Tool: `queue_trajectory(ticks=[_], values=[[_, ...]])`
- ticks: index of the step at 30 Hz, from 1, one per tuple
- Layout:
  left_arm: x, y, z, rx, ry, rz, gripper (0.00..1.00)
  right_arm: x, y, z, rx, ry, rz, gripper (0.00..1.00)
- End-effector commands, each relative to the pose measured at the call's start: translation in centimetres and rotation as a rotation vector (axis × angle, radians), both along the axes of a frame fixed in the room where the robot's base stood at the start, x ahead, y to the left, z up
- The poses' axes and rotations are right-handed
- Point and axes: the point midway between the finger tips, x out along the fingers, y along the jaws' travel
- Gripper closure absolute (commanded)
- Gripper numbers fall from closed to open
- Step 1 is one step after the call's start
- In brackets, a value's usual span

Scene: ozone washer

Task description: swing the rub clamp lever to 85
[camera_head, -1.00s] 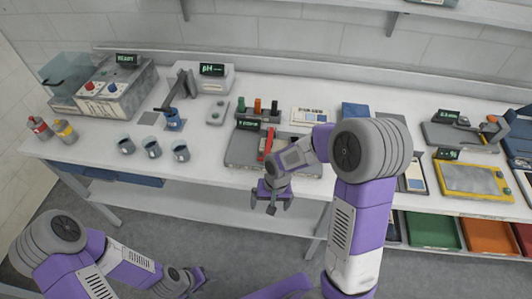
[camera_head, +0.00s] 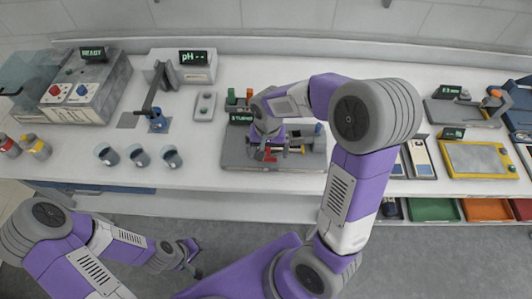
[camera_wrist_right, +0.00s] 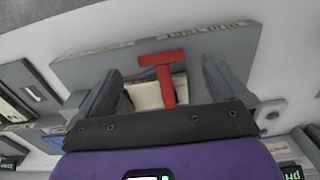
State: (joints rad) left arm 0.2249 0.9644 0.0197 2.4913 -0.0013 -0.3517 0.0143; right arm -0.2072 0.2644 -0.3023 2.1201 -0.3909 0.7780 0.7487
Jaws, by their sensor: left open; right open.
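The rub clamp lever, a red T-shaped bar, shows in the right wrist view (camera_wrist_right: 165,75) between the spread fingers of my right gripper (camera_wrist_right: 161,70). The fingers stand apart from it on both sides. A pale pad lies behind the lever. In the head view my right gripper (camera_head: 284,153) is over the grey fixture base (camera_head: 233,154), and only a bit of the red lever (camera_head: 268,154) shows beside it. My arm hides much of the fixture, and the lever's angle cannot be read. My left gripper (camera_head: 187,253) is empty, low in front of the bench.
A small dark display (camera_head: 241,118) stands behind the fixture. Three cups (camera_head: 140,156) and a pH meter (camera_head: 195,62) are to the left. A yellow-framed tray (camera_head: 478,159) is to the right. Bare white bench (camera_head: 205,165) lies left of the fixture.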

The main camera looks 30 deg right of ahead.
Motion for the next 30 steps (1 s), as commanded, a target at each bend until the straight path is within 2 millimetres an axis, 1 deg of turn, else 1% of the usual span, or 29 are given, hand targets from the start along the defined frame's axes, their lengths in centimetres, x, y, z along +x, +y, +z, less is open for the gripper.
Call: queue_trajectory(ticks=[1,6,10,17,30], values=[[0.0,0.0,-0.3,0.0,0.0,0.0,0.45,-0.1,0.0,-1.0,0.0,0.005,0.0,0.0],[0.0,0.0,-0.5,0.0,-0.001,0.0,0.45,0.0,0.0,-2.8,0.0,0.001,0.0,0.0],[0.0,0.0,-0.6,0.0,-0.001,0.0,0.45,0.0,0.0,-3.3,0.0,0.0,0.0,0.0],[0.0,0.0,-0.5,0.0,-0.001,0.0,0.45,0.0,0.0,-3.3,0.0,-0.001,0.001,0.0],[0.0,0.0,-0.5,0.0,-0.001,0.0,0.45,0.0,0.0,-3.2,0.0,-0.001,0.001,0.67]])
